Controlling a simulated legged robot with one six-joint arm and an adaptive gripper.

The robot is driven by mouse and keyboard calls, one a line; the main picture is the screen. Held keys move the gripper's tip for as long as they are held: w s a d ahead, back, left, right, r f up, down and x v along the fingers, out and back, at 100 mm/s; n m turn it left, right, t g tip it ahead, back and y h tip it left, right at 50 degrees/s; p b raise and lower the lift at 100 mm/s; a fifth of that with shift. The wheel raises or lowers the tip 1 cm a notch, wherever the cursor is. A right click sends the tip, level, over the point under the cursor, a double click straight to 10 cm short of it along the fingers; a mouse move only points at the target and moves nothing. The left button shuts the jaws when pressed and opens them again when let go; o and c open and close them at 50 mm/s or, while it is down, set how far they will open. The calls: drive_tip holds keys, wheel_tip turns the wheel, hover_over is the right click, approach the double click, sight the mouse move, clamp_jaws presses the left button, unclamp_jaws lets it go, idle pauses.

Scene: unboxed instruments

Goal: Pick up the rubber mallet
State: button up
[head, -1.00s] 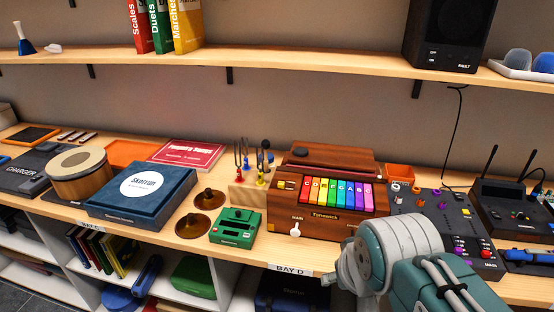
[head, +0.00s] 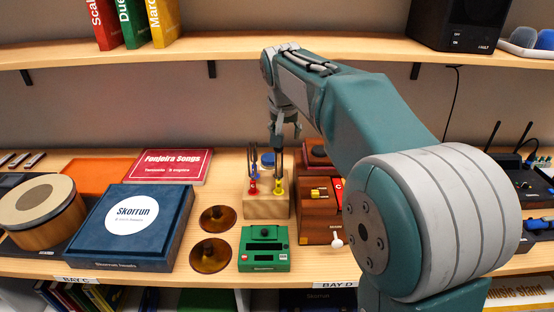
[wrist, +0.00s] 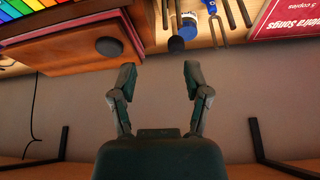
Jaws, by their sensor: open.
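The rubber mallet shows in the wrist view as a dark round head (wrist: 176,44), just beyond and between my fingertips, nearer the right finger. Its handle is hardly visible there. In the head view my gripper (head: 285,138) hangs over the back of the wooden block (head: 266,207) that holds tuning forks, and it hides the mallet. My gripper also shows in the wrist view (wrist: 158,72), with its fingers apart and nothing between them.
Tuning forks with red (head: 252,187) and yellow (head: 279,187) parts stand close by in the block. A blue-topped item (wrist: 188,20) is beside the mallet head. The wooden keyboard instrument (head: 316,215) is right of the block. The shelf (head: 230,54) runs above.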

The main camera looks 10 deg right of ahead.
approach(278, 152)
drive_tip(key=shift+m, duration=0.4)
drive_tip(key=x, duration=1.1)
drive_tip(key=shift+w, duration=0.35)
drive_tip(key=shift+d, duration=0.1)
clamp_jaws()
